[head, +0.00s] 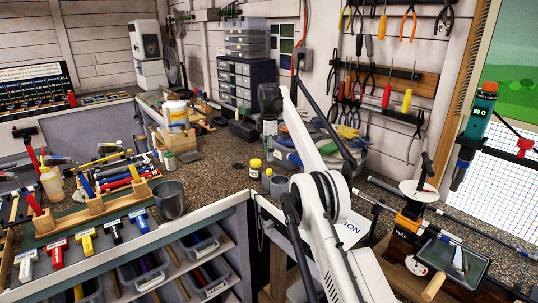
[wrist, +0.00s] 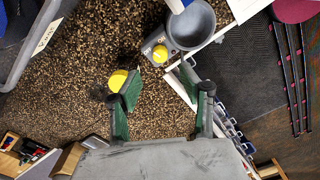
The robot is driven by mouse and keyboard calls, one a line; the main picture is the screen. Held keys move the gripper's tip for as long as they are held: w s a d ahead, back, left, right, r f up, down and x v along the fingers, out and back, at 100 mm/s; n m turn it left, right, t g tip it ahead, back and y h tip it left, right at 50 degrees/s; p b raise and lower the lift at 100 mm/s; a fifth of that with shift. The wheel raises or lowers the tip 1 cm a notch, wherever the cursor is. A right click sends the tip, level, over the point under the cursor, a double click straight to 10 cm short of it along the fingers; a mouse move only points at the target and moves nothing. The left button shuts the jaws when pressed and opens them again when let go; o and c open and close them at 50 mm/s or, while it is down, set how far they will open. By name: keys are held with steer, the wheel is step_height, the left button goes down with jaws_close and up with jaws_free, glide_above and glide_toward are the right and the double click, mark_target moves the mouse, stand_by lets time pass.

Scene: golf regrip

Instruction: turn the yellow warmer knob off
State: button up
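In the wrist view, the yellow warmer knob (wrist: 160,53) sits on a small grey control box beside a round grey pot (wrist: 188,25). OFF and ON marks show near the knob; I cannot tell which one it points to. My gripper (wrist: 158,76) is open and empty, its green-padded fingers spread on either side below the knob in the picture. The knob appears beyond the fingertips, with no contact visible. In the head view, my white arm reaches over the bench, and the gripper's fingers cannot be made out.
A yellow-topped jar (wrist: 117,80) is partly behind the left finger; it also shows in the head view (head: 254,168). A grey tray or bin (wrist: 27,35) is at the upper left of the wrist view. Speckled benchtop (wrist: 60,95) lies clear around the jar.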

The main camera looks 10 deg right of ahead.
step_height(320, 180, up, 2)
steer(key=m+p, duration=0.3)
steer(key=m, duration=0.2)
step_height(320, 180, up, 4)
steer(key=m+p, duration=0.4)
steer(key=m, duration=0.9)
glide_above(269, 172)
steer(key=w, duration=0.1)
step_height(269, 172, down, 14)
steer(key=b, duration=0.3)
steer(key=shift+w+d+r, duration=0.1)
steer(key=shift+d+r, duration=0.05)
steer(key=shift+r, duration=0.1)
jaws_close()
